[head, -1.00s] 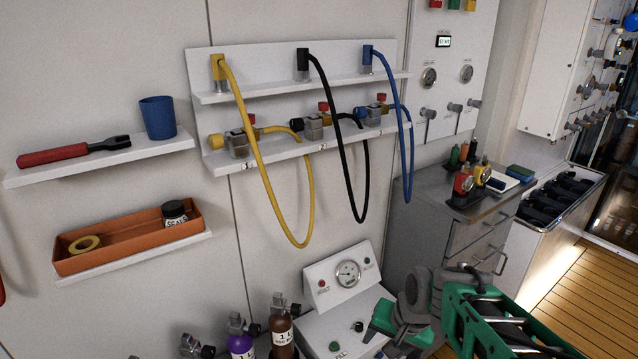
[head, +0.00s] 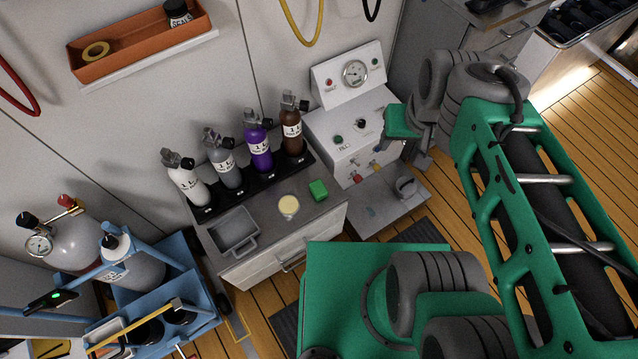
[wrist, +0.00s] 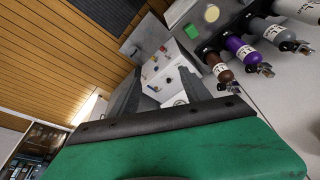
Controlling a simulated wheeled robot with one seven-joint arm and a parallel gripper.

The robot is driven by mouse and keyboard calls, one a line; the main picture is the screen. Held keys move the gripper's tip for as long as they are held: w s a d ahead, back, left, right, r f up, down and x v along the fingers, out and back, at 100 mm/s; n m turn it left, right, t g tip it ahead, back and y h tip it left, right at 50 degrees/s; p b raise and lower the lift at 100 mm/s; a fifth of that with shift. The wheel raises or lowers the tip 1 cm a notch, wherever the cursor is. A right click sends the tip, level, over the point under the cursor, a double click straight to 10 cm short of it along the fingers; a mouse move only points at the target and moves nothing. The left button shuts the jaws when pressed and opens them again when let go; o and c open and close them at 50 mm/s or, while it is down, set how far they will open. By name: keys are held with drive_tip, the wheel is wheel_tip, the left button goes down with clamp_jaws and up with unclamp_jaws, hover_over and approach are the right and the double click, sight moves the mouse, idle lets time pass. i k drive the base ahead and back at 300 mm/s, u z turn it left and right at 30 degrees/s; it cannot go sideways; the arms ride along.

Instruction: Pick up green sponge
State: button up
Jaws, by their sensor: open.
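The green sponge (head: 318,190) is a small bright green block on the grey counter (head: 266,201), right of a round pale-yellow item (head: 288,206). It also shows near the top of the wrist view (wrist: 191,31). My gripper (wrist: 160,76) is open, with its two dark fingers apart and nothing between them. In the head view my gripper (head: 384,146) is above and right of the sponge, in front of the white gauge panel, clearly apart from the sponge. Its fingers are small and partly hidden there.
Several labelled bottles (head: 225,165) stand in a black rack behind the sponge. A grey tray (head: 232,232) is at the counter's left. The white gauge panel (head: 352,127) is to the right. A blue cart with cylinders (head: 185,268) stands at the lower left.

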sight(318, 189)
drive_tip(key=z, duration=0.2)
drive_tip(key=k, duration=2.05)
drive_tip(key=u, duration=0.15)
drive_tip(key=i, duration=0.5)
drive_tip(key=u, duration=0.05)
